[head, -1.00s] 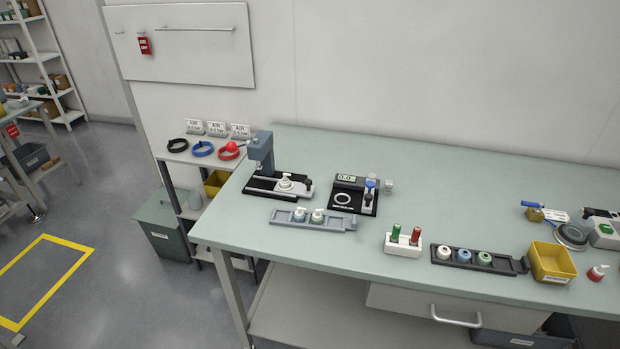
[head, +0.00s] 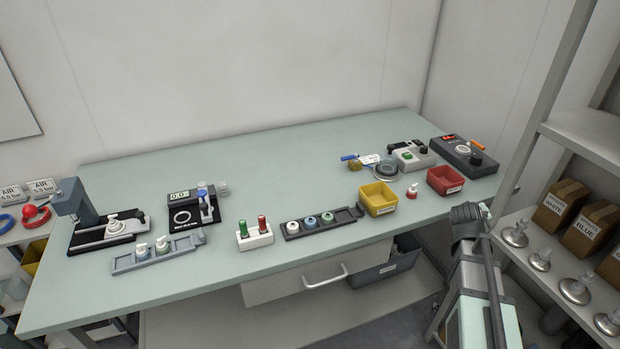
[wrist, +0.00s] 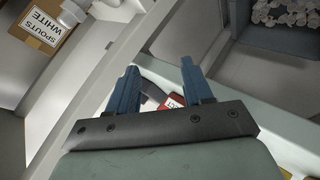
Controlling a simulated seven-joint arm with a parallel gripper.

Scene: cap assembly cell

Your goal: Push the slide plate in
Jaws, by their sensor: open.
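The slide plate (head: 136,222) is a light grey plate in the black base of the grey press (head: 77,203), at the left end of the bench in the head view. It sticks out to the right of the press column. A white spout part (head: 113,228) sits on it. My gripper is far from it, at the bench's right front side, where the end of my arm shows in the head view. In the wrist view my gripper (wrist: 159,67) has its two blue fingers apart with nothing between them.
A grey tray (head: 180,257) with spout parts lies in front of the press. A gauge block (head: 180,212), a red-green plug stand (head: 254,236), a dark cap tray (head: 341,221), a yellow bin (head: 379,197) and a red bin (head: 445,180) line the bench. The bench's back middle is clear. Shelves stand at right.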

